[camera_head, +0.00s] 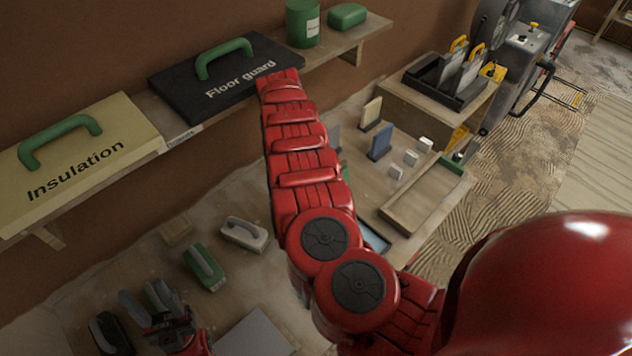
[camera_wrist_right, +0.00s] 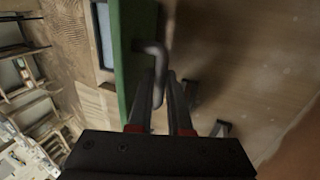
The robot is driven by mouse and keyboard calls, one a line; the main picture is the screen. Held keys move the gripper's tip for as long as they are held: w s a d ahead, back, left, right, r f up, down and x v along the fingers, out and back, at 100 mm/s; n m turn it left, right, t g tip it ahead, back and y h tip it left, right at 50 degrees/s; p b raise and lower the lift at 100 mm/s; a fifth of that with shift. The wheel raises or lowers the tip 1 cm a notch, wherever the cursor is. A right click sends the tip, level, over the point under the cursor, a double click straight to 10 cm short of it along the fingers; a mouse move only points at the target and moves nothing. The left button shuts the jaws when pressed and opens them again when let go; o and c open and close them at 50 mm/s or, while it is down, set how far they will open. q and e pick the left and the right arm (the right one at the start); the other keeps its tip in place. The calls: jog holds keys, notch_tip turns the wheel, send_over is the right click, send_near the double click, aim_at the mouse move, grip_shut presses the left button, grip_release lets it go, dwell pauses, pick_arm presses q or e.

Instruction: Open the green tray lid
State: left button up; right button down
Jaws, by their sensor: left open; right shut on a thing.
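The green lid (camera_wrist_right: 124,45) shows in the right wrist view as a long green panel with a grey bent handle (camera_wrist_right: 152,49). My right gripper (camera_wrist_right: 162,92) is shut on this handle. A pale inner area of what may be the tray (camera_wrist_right: 104,35) shows left of the lid. In the head view my red right arm hides the right gripper and most of the lid. A sliver of green (camera_head: 345,171) shows at that arm's right edge; I cannot tell if it is the lid. My left gripper (camera_head: 146,301) is open at the lower left, over the bench.
A green-handled float (camera_head: 204,267), a white-handled float (camera_head: 243,233) and a dark tool (camera_head: 108,333) are near my left gripper. The shelf holds the Insulation box (camera_head: 85,160), Floor guard box (camera_head: 225,78) and a green can (camera_head: 302,24). A wooden tray (camera_head: 412,208) and small blocks are right of my arm.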

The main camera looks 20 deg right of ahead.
jog(key=shift+w, duration=0.2)
dwell(0.3)
jog(key=c, duration=1.2)
grip_release()
jog(key=o, duration=0.4)
jog(key=shift+w+f, duration=0.1)
jog(key=shift+w, duration=0.05)
jog(key=shift+c, duration=0.2)
